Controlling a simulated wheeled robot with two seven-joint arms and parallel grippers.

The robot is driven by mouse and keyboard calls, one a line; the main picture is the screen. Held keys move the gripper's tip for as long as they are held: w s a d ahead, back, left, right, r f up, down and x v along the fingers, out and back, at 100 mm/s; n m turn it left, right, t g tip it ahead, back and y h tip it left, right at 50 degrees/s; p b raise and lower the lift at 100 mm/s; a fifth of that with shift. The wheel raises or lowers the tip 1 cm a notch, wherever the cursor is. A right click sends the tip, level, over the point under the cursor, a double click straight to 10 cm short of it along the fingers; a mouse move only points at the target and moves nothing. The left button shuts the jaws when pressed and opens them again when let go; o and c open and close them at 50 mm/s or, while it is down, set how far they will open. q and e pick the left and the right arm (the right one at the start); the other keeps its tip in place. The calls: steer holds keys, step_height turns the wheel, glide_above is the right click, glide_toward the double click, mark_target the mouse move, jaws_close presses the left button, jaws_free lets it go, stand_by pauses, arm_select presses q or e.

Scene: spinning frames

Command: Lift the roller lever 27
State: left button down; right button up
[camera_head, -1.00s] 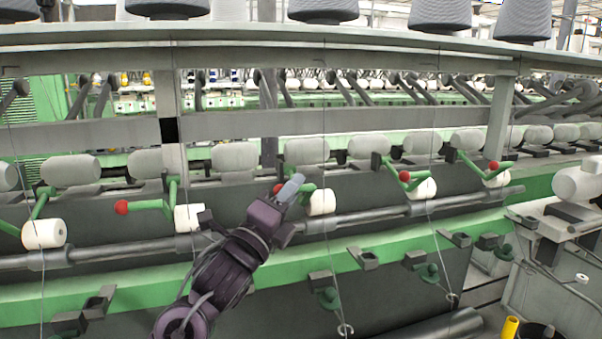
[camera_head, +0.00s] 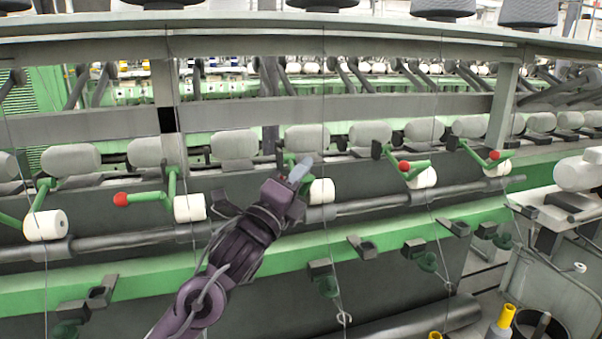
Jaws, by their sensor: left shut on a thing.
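The roller levers are green arms with red ball knobs and white rollers; no numbers are legible. My left gripper (camera_head: 300,171) is at the middle lever (camera_head: 290,159), in front of the white bobbin row. It is shut on this lever, covering its red knob and most of its arm. Bits of green show around the fingers, and the lever's white roller (camera_head: 321,191) sits just right of and below the gripper. Another lever (camera_head: 150,197) stands to the left, and more levers (camera_head: 416,168) stand to the right, knobs visible. My right gripper is not in view.
A long grey shaft (camera_head: 370,206) runs below the rollers, above a green rail (camera_head: 200,268) with dark brackets. White bobbins (camera_head: 233,145) line up behind the levers. A grey beam (camera_head: 400,106) crosses above. Yellow-topped containers (camera_head: 503,322) stand at the lower right.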

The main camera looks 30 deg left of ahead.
arm_select(q)
steer(key=w+a+r+p, duration=0.2)
steer(key=r, duration=0.3)
steer(key=w+a+r+n+g+y+p, duration=0.1)
steer(key=w+a+r+p, duration=0.2)
steer(key=r, duration=0.3)
steer(key=shift+a+r+n, duration=0.15)
steer(key=shift+a+n, duration=0.15)
steer(key=shift+a, duration=0.05)
stand_by(0.6)
steer(key=c, duration=1.8)
jaws_free()
steer(key=shift+o, duration=0.4)
steer(key=shift+w+a, duration=0.1)
steer(key=shift+a, duration=0.1)
steer(key=shift+d, duration=0.1)
